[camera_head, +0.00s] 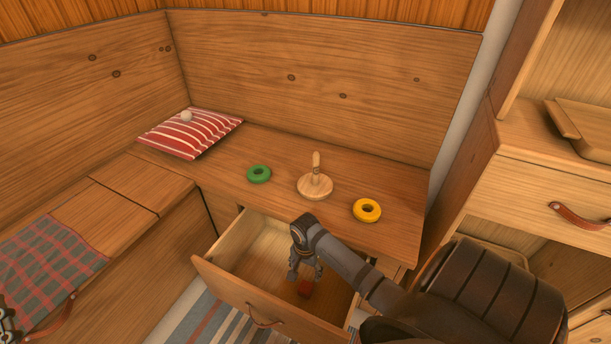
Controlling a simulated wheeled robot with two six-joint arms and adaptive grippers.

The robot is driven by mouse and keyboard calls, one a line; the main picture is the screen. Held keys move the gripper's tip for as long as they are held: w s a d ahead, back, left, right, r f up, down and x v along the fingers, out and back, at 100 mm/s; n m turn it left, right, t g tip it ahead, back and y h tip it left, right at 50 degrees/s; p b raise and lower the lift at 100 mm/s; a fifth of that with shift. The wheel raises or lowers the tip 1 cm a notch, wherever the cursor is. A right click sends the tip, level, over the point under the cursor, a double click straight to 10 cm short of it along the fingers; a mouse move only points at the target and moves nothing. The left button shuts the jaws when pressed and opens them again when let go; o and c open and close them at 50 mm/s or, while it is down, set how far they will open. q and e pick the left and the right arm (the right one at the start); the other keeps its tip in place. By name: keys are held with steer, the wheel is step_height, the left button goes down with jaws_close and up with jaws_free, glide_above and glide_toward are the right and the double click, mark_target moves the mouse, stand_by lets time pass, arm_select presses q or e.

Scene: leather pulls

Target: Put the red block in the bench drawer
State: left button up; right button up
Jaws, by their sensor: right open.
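The bench drawer (226,281) is pulled out from under the bench seat, with its inside showing. The red block (305,289) shows within the drawer, towards its front right. My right gripper (306,274) points down into the drawer, open, with its fingertips just above the block. I cannot tell whether the block touches the drawer floor or the fingers. A small dark part of my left gripper (8,322) shows at the lower left edge; its jaws cannot be made out.
On the bench seat are a green ring (259,174), a wooden peg stand (315,186) and a yellow ring (367,210). A striped cushion (190,135) with a small pale ball (186,116) lies in the corner. A cabinet (540,190) stands at right.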

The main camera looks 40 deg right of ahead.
steer(key=w+a+r+n+t+y, duration=0.1)
steer(key=w+a+r+n+t, duration=0.3)
steer(key=w+r+t, duration=0.4)
steer(key=w+a+r+n+t, duration=0.4)
steer(key=a+r+n+t, duration=0.1)
steer(key=r, duration=0.4)
steer(key=s+r+n+t, duration=0.2)
steer(key=r+t, duration=0.1)
steer(key=r, duration=0.5)
steer(key=s+a+r+n+t, duration=0.1)
steer(key=r+t, duration=0.3)
steer(key=r, duration=0.4)
steer(key=s+r+n+t, duration=0.2)
steer(key=s+r+t, duration=0.1)
steer(key=r, duration=0.5)
steer(key=shift+s+a+r+n+y, duration=0.3)
steer(key=shift+s+a+r, duration=0.1)
steer(key=shift+s, duration=0.1)
